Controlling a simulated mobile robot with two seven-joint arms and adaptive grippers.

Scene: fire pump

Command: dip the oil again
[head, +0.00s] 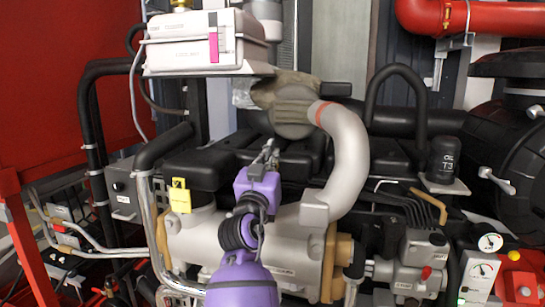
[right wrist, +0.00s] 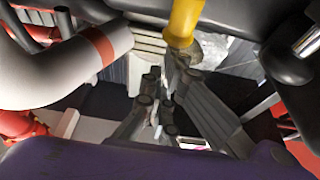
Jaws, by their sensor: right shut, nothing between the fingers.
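My right gripper (head: 268,150) reaches up from the bottom of the head view on a purple arm. Its thin grey fingers are shut and empty, in front of the black engine top and left of the grey curved pipe. In the right wrist view the closed fingers (right wrist: 160,112) lie just below a yellow cylindrical piece (right wrist: 184,24). I cannot tell whether they touch it, or whether it is the dipstick handle. No dipstick can be made out for certain in the head view. A black canister (head: 443,160) with white lettering stands at the right. My left gripper is out of view.
The grey curved pipe (head: 347,150) with a red band stands close right of my gripper. A pale box (head: 205,45) is above left. A yellow tag (head: 180,196) hangs at the left. Black pipes and gauges (head: 481,270) crowd the surroundings.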

